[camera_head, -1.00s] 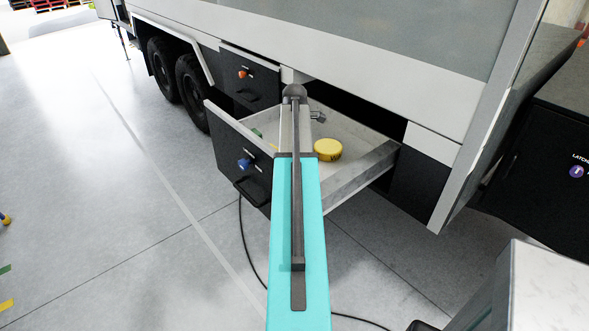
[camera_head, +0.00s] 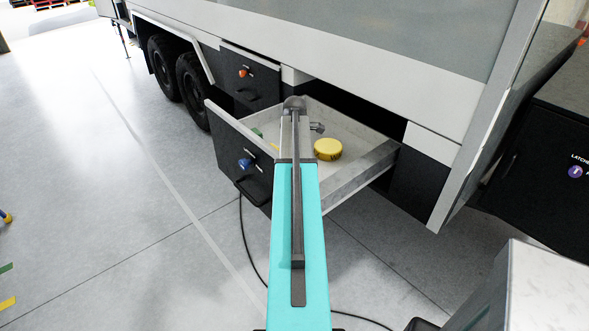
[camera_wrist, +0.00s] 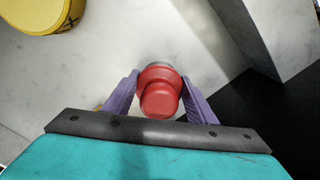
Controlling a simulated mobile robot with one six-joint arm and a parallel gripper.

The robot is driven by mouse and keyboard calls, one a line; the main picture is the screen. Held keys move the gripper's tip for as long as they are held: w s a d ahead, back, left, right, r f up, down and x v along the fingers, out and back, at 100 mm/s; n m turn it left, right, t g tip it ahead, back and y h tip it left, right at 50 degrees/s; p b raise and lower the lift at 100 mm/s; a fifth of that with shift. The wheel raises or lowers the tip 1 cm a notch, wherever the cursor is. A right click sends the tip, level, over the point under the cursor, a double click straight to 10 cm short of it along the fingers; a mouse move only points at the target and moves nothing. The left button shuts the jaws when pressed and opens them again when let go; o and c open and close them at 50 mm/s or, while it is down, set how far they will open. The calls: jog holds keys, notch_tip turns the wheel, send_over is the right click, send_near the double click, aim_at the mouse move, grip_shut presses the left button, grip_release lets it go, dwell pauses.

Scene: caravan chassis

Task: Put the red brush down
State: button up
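The red brush (camera_wrist: 160,92) shows in the wrist view, seen end-on, between the two purple fingers of my gripper (camera_wrist: 161,80). The fingers touch it on both sides, so my gripper looks shut on it. Below it is the pale floor of the open drawer (camera_head: 362,174). I cannot tell whether the brush touches that floor. In the head view my own arm hides the brush and the fingers.
A round yellow object (camera_head: 328,149) lies in the drawer, right of my arm; it also shows in the wrist view (camera_wrist: 40,14). Small green (camera_head: 257,132) and yellow bits show left of my arm. A closed drawer (camera_head: 247,78) with an orange knob sits behind.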

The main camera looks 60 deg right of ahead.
jog(key=o, duration=0.4)
jog(key=shift+o, duration=0.2)
jog(key=shift+r, duration=0.25)
notch_tip(320, 180, up, 10)
jog(key=shift+r+b, duration=0.25)
jog(key=shift+b, duration=0.95)
jog(key=shift+r, duration=0.65)
